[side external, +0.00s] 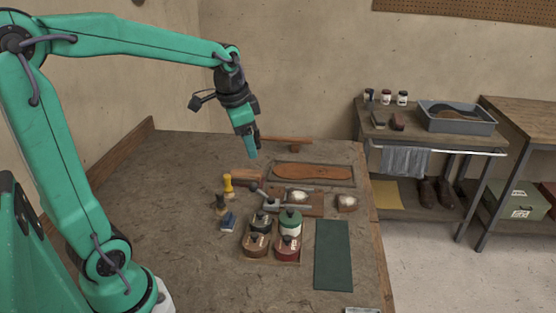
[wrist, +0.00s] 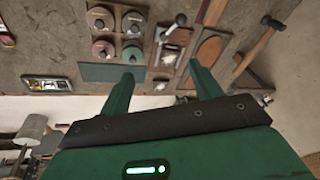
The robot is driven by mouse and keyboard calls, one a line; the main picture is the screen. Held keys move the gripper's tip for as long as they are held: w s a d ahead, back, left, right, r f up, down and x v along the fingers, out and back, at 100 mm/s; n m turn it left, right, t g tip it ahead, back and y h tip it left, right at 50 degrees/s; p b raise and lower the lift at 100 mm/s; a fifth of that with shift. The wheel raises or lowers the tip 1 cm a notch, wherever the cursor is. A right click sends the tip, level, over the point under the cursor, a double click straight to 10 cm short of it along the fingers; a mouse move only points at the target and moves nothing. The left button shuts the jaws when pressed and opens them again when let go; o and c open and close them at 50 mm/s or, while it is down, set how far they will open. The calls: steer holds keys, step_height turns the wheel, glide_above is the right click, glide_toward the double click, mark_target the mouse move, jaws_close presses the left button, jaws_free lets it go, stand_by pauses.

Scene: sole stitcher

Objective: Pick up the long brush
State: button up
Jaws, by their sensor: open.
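My gripper (side external: 252,153) points down above the back part of the bench, open and empty. In the wrist view its two green fingers (wrist: 160,73) stand wide apart with nothing between them. A long wooden-handled tool (side external: 286,139) lies near the bench's back edge, beyond the fingertips. It also shows at upper right in the wrist view (wrist: 257,48), with a dark head at one end. I cannot tell whether it is the long brush or a hammer. A reddish-brown block (side external: 248,174) lies in front of the gripper; its bristles, if any, are not visible.
A sole-shaped leather piece (side external: 313,172) lies in a frame. Several round tins (side external: 288,246), a yellow-handled tool (side external: 228,183), a blue block (side external: 229,221) and a green mat (side external: 333,254) are nearer. The bench's left side is clear. A cart (side external: 425,146) stands at right.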

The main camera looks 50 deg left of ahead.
steer(key=w+a+f+m+g, duration=0.2)
steer(key=w+a+f, duration=0.45)
steer(key=a, duration=0.25)
steer(key=m+g, duration=0.1)
steer(key=m, duration=0.1)
glide_above(246, 172)
steer(key=shift+h, duration=0.4)
steer(key=f, duration=0.8)
steer(key=shift+s+d+f, duration=0.15)
steer(key=shift+d+f, duration=0.1)
steer(key=shift+f, duration=0.15)
steer(key=shift+a+f+m, duration=0.2)
steer(key=shift+f+m, duration=0.05)
steer(key=shift+m, duration=0.05)
steer(key=shift+a+f, duration=0.15)
steer(key=shift+f, duration=3.75)
steer(key=c, duration=1.1)
steer(key=shift+r, duration=0.15)
